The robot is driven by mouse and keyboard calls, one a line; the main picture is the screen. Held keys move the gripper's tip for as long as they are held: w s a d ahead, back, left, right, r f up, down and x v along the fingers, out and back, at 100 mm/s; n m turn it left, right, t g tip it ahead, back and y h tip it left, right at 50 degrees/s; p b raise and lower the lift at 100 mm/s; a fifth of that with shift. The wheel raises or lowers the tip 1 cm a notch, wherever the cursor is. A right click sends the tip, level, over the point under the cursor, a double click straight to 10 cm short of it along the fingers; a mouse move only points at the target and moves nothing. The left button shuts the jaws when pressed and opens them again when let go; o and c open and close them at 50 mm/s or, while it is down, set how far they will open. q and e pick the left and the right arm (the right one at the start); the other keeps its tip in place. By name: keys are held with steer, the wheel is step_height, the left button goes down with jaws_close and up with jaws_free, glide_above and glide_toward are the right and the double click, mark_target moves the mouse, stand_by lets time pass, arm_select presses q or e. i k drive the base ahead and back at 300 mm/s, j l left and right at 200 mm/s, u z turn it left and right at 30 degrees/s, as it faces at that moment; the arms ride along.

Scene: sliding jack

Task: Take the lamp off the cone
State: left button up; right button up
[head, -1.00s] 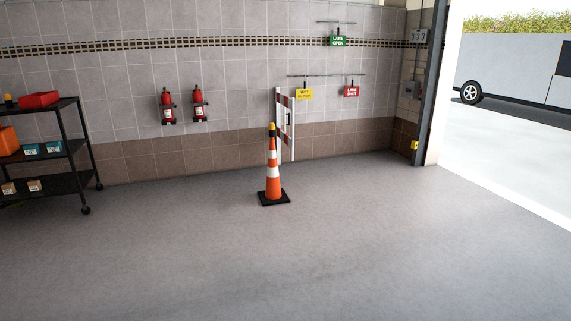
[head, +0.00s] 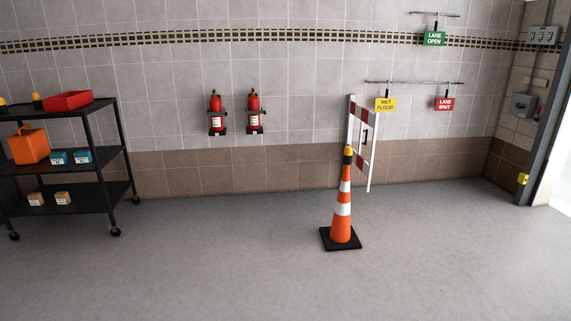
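The orange cone (head: 342,218) with white bands stands upright on its black square base on the floor, right of centre in the head view. The lamp (head: 348,154), yellow on top with a dark lower part, sits on the cone's tip. Neither of my grippers shows in the head view.
A black shelf cart (head: 128,160) with bins and boxes stands at the left. A red-and-white barrier (head: 351,130) is behind the cone by the wall. Two fire extinguishers (head: 216,114) and several signs hang on the wall. The floor (head: 230,270) before the cone is clear.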

mark_target(348, 151)
steer(key=i, duration=1.15)
steer(key=i+j+z, duration=0.15)
steer(key=i, duration=0.95)
